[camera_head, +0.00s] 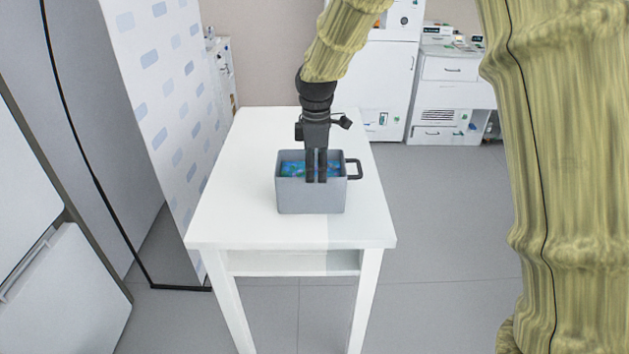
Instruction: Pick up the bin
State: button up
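The bin (311,198) is a grey-blue open box with a blue and green patterned inside and a dark loop handle (354,169) on its right side. It stands upright on a white table. My gripper (316,181) is black and points down at the bin. Its two fingers are close together with a thin gap between them, and they overlap the bin's near wall in the picture. I cannot tell whether the fingers touch or grip the wall. The lower part of the bin's inside is hidden by the near wall and the fingers.
The white table (240,217) has bare top around the bin, mostly in front and to the left. A patterned white panel (165,95) stands to the left. White cabinets (450,95) stand at the back right. Grey floor (440,215) is clear to the right.

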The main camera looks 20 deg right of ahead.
aim_at(294, 195)
jog(key=shift+w+a+f, duration=0.15)
jog(key=shift+a+f, duration=0.05)
jog(key=shift+f, duration=0.4)
jog(key=shift+w+a+f, duration=0.15)
jog(key=shift+f, duration=0.45)
jog(key=shift+d+f+p, duration=0.15)
jog(key=shift+f+p, duration=1.2)
jog(key=shift+f, duration=1.25)
grip_shut()
